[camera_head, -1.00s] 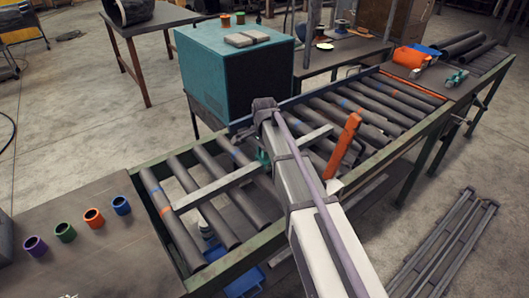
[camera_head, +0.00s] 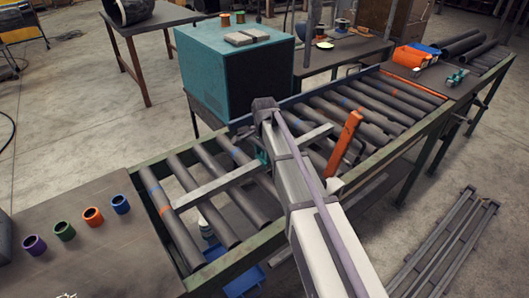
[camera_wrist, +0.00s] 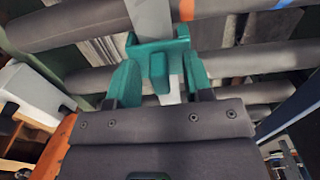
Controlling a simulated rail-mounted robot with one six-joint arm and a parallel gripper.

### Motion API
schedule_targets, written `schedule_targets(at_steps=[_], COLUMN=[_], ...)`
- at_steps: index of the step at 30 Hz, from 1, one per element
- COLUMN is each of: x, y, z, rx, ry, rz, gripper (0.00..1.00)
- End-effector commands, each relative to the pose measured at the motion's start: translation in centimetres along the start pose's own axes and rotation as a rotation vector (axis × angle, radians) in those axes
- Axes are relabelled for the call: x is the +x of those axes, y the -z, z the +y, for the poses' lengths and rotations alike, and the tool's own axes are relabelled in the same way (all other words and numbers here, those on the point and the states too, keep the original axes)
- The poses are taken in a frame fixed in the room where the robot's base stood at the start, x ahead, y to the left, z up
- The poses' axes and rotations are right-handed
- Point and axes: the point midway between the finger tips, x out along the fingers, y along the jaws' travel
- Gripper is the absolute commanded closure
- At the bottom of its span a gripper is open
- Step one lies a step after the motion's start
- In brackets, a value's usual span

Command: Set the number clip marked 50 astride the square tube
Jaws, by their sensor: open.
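The square tube (camera_head: 215,187) is a light grey bar lying slantwise across the dark rollers; it also shows in the wrist view (camera_wrist: 150,14). A teal clip (camera_wrist: 159,62) sits over the tube in the wrist view, seemingly astride it. No number on it can be read. My gripper (camera_wrist: 160,80) is open, its dark body below the clip and a teal piece at each side of the clip. I cannot tell whether these side pieces touch it. In the head view the gripper end is mostly hidden by my arm, with a bit of teal beside the tube.
Dark rollers fill the conveyor frame. Teal pieces (camera_head: 455,79) and an orange bin (camera_head: 410,57) are at the far right. A teal box (camera_head: 235,72) stands behind the conveyor. Purple (camera_head: 34,245), green (camera_head: 64,231), orange (camera_head: 92,217) and blue (camera_head: 121,204) rings stand at left.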

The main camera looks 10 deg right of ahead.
Motion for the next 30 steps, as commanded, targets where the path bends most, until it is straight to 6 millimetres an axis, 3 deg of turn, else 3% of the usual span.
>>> schedule_targets(at_steps=[12, 15, 30], x=[-9.4, -10.7, -10.6], y=[0.0, 0.0, 0.0], z=[0.0, 0.0, 0.0], rx=[0.000, 0.000, -0.010], ry=[0.000, 0.000, 0.000], rz=[0.000, 0.000, 0.000], gripper=[0.54, 0.54, 0.54])
